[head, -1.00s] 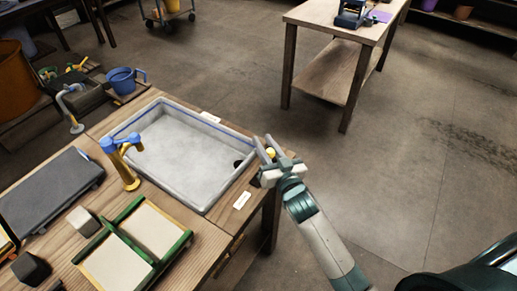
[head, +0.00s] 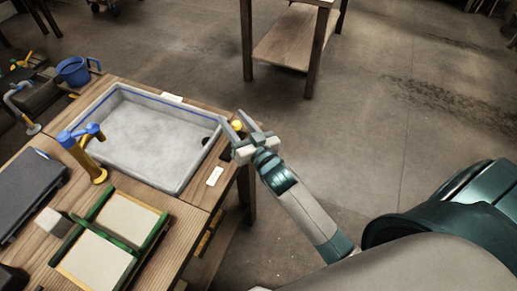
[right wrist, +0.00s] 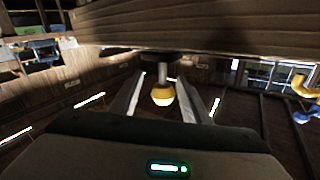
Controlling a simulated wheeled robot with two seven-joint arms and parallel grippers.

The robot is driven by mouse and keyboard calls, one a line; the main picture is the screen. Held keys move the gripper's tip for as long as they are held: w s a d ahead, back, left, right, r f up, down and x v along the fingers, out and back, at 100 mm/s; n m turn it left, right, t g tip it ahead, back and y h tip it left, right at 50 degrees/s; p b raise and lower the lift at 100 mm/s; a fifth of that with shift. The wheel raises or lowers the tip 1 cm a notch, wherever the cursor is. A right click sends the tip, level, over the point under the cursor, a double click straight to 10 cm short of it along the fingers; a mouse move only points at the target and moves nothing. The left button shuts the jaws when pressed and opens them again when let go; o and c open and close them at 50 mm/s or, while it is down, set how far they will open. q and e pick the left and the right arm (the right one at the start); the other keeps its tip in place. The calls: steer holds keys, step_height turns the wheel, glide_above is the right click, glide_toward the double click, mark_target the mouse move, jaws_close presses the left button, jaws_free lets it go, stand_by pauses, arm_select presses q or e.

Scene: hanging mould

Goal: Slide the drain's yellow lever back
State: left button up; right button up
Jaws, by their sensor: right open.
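The lever's yellow knob (head: 237,125) sits at the right edge of the wooden table, beside the grey basin (head: 150,132). In the right wrist view the yellow knob (right wrist: 162,96) is on the end of a short metal rod. My right gripper (head: 235,117) is open at the table edge, its fingers either side of the knob in the picture. In the right wrist view its fingers (right wrist: 162,80) also flank the knob with gaps; I cannot tell the exact depth. The dark drain hole (head: 206,141) is in the basin's right corner. My left gripper is out of view.
A yellow tap with a blue handle (head: 84,150) stands at the basin's left. A green-framed mould (head: 112,238) lies in front. A white label (head: 214,176) is near the table edge. Another wooden table (head: 285,38) stands behind; the floor to the right is clear.

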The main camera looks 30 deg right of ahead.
mark_target(242, 132)
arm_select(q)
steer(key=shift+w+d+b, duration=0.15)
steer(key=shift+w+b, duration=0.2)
arm_select(e)
steer(key=s, duration=0.4)
steer(key=shift+s+d+f, duration=0.1)
steer(key=shift+s+d, duration=0.05)
steer(key=shift+s, duration=0.25)
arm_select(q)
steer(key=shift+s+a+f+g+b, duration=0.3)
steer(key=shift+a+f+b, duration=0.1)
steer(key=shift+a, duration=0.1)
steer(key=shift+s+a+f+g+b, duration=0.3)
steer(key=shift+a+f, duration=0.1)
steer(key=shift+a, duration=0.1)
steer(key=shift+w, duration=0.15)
arm_select(e)
steer(key=s, duration=1)
steer(key=shift+s+d, duration=0.15)
steer(key=shift+d, duration=0.3)
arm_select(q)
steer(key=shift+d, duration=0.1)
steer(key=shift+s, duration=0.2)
